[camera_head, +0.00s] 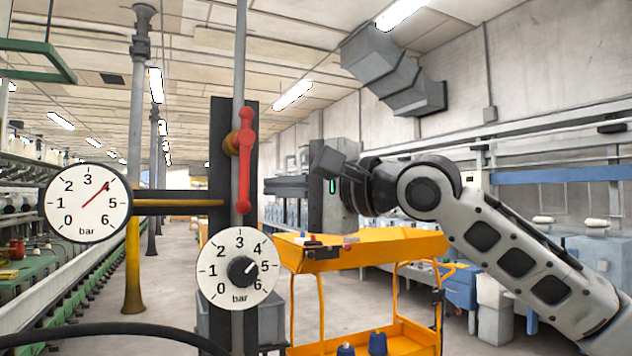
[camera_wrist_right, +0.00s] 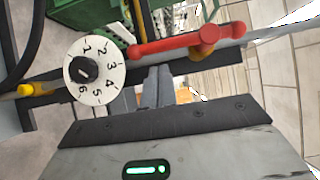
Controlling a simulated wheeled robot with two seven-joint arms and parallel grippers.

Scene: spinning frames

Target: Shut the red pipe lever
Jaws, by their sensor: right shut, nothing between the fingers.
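The red pipe lever (camera_head: 244,175) is on the grey vertical pipe (camera_head: 240,60) in the head view, in front of a dark upright plate. Its long arm points down along the pipe, and its brass-coloured hub (camera_head: 231,143) is near the top. In the right wrist view the lever (camera_wrist_right: 172,46) lies across the upper middle, beyond the fingertips. My right gripper (camera_head: 270,187) is to the right of the lever, its fingers pointing left. Its fingers (camera_wrist_right: 158,86) are shut and empty, and no contact with the lever shows. My left gripper is not in view.
A round pressure gauge (camera_head: 70,203) is left of the pipe, its red needle near 4. A dial with a black knob (camera_head: 242,270) sits below the lever, also in the wrist view (camera_wrist_right: 104,84). An orange cart (camera_head: 370,250) stands behind, below my right arm.

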